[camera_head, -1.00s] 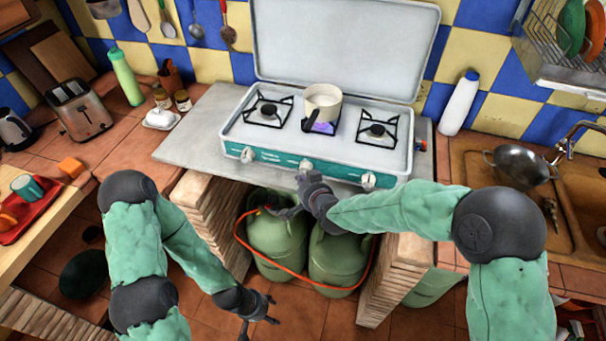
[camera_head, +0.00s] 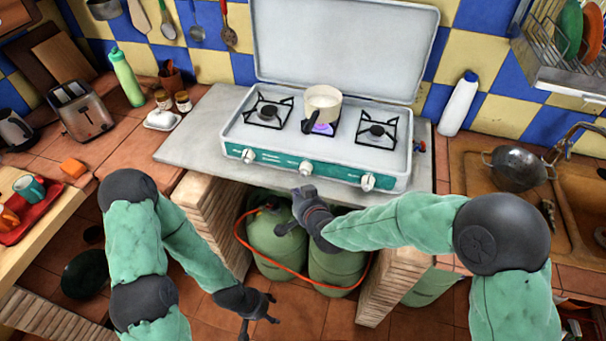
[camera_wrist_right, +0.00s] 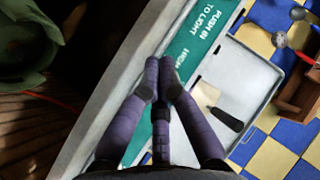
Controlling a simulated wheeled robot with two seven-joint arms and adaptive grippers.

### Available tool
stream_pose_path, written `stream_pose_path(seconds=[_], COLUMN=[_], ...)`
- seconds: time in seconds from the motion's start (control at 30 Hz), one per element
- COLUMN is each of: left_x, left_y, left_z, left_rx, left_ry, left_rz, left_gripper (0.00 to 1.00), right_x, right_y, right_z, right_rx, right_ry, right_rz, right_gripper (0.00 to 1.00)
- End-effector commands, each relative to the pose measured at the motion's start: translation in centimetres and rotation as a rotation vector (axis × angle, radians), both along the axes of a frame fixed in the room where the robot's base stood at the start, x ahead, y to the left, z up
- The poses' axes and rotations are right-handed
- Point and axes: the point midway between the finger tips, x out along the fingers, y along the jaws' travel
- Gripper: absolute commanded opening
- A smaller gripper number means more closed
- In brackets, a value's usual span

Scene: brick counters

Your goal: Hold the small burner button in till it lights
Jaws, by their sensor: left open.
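The camping stove (camera_head: 310,180) stands on the counter with its lid up. Its teal front panel (camera_wrist_right: 195,50) carries a left knob (camera_head: 248,155), a middle knob (camera_head: 306,167) and a right knob (camera_head: 368,181). A blue-violet flame (camera_head: 320,128) shows under the cream pot (camera_head: 323,103) on the middle burner. My right gripper (camera_head: 302,194) is in front of and just below the middle knob. In the right wrist view its fingertips (camera_wrist_right: 160,63) are together and empty, over the panel's edge. They hide part of the panel there. My left gripper (camera_head: 266,308) is open, low above the floor.
Green gas bottles (camera_head: 272,240) with an orange hose stand under the counter between brick pillars (camera_head: 212,200). A toaster (camera_head: 82,112) and a green bottle (camera_head: 126,78) are at the left. A white bottle (camera_head: 459,103) and a sink (camera_head: 570,200) are at the right.

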Motion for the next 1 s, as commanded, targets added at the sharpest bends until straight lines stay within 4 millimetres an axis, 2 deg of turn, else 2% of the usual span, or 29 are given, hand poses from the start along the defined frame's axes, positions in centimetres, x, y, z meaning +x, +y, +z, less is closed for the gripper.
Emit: stream_pose_path(seconds=[0.23,0.77,0.87,1.0], left_x=[0.0,0.0,0.0,0.0], left_y=[0.0,0.0,0.0,0.0], left_z=[0.4,0.4,0.4,0.4], left_rx=[0.000,0.000,0.000,0.000], left_ry=[0.000,0.000,0.000,0.000], left_rz=[0.000,0.000,0.000,0.000], left_gripper=[0.59,0.59,0.59,0.59], right_x=[-1.5,-1.5,-1.7,-2.5], right_y=[0.5,0.4,0.0,-1.4], right_z=[0.1,-0.1,-0.9,-4.5], right_rx=[0.000,-0.001,-0.011,-0.051], right_ry=[-0.001,0.002,0.023,0.112], right_rz=[-0.001,-0.001,0.000,0.012], right_gripper=[0.00,0.00,0.00,0.00])
